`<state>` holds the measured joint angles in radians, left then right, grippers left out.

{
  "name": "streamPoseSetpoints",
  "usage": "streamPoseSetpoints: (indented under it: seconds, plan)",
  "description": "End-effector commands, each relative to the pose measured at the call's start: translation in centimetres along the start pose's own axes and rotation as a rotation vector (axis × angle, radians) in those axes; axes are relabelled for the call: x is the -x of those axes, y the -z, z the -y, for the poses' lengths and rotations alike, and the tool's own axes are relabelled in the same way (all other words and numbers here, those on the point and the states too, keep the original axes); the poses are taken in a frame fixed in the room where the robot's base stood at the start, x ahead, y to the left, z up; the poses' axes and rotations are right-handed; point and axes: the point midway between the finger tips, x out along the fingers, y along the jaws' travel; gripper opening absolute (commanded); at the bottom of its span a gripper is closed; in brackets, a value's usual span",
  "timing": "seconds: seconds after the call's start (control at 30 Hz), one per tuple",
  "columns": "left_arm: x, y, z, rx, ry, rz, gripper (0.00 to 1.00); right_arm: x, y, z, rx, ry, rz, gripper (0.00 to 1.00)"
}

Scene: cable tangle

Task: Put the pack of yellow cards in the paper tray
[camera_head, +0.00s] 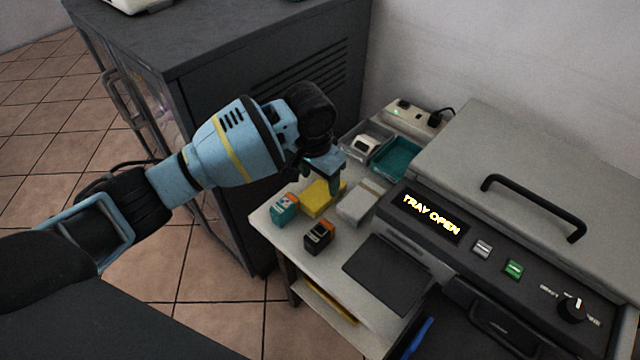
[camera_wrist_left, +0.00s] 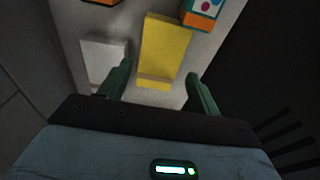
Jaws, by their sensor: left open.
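The pack of yellow cards (camera_head: 322,198) lies on the white table (camera_head: 285,245), between the teal-and-orange box and a white-grey pack. It also shows in the left wrist view (camera_wrist_left: 166,40), ahead of and between my fingers. My left gripper (camera_head: 331,184) is open and empty, just over the far end of the yellow pack; its fingers also show in the left wrist view (camera_wrist_left: 158,76). Whether they touch the pack I cannot tell. The machine's display reads TRAY OPEN; a dark recess (camera_head: 452,335) at the bottom edge looks like its paper tray, mostly cut off. My right gripper is out of view.
Near the yellow pack are a teal-and-orange box (camera_head: 285,209), a black-and-orange box (camera_head: 319,237) and a white-grey pack (camera_head: 361,203). Bins stand behind, one of them teal (camera_head: 397,158). A black flat panel (camera_head: 388,273) lies before the machine (camera_head: 530,180). A dark cabinet (camera_head: 255,110) stands close at left.

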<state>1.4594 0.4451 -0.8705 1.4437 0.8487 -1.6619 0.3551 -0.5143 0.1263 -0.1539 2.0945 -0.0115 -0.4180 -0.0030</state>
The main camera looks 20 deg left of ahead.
Motion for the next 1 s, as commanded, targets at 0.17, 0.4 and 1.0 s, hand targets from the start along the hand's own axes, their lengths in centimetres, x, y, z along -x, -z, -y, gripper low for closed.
streamPoseSetpoints:
  seconds: [0.17,0.4,1.0]
  plan:
    - [3.9,0.1,0.0,-0.001,0.0,-0.002,0.63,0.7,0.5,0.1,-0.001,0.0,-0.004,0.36]
    - [6.7,0.0,0.0,-0.001,-0.001,0.0,0.63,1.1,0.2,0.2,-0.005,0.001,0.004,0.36]
    - [4.8,-1.0,0.1,0.006,-0.007,-0.169,0.65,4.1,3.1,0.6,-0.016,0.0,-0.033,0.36]
